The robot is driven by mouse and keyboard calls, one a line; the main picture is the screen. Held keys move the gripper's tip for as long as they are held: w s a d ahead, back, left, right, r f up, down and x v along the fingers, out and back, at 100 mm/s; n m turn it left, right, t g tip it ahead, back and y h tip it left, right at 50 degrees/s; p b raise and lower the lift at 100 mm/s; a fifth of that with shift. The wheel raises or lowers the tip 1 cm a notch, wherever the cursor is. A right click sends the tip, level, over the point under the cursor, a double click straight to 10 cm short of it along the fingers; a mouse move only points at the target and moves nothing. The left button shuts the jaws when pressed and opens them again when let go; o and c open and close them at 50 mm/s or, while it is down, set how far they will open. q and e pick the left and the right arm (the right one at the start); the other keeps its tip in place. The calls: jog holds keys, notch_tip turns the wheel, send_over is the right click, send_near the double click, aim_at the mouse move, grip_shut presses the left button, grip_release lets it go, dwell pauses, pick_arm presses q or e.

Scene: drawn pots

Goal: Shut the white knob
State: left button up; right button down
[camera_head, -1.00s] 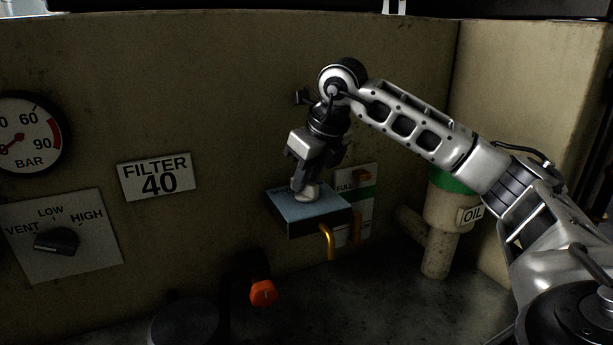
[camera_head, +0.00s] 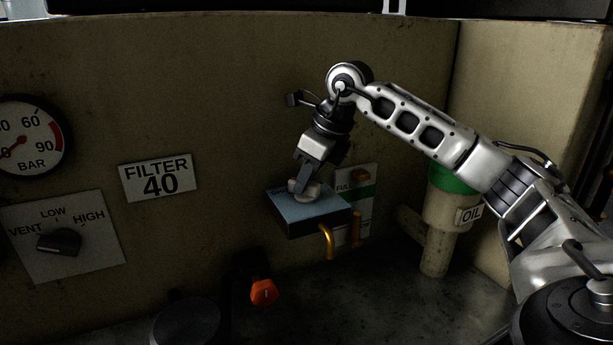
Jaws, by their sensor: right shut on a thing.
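The white knob (camera_head: 311,191) sits on top of a blue-grey box (camera_head: 327,213) fixed to the back wall. My right gripper (camera_head: 304,183) comes down on the knob from above and is shut on it. Its fingers cover part of the knob. My left gripper is not in view.
A FULL gauge plate (camera_head: 367,189) is right behind the box. An OIL filler (camera_head: 445,212) with a green band stands to the right. An orange knob (camera_head: 263,292) is low in front, and a black selector (camera_head: 59,242) is at the left.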

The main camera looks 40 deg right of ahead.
jog(key=c, duration=1.3)
grip_release()
pick_arm(q)
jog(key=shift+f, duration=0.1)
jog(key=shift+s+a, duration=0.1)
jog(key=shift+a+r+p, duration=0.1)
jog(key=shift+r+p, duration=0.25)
jog(key=shift+p, duration=0.3)
pick_arm(e)
jog(key=v, duration=1.6)
jog(key=shift+s, duration=0.15)
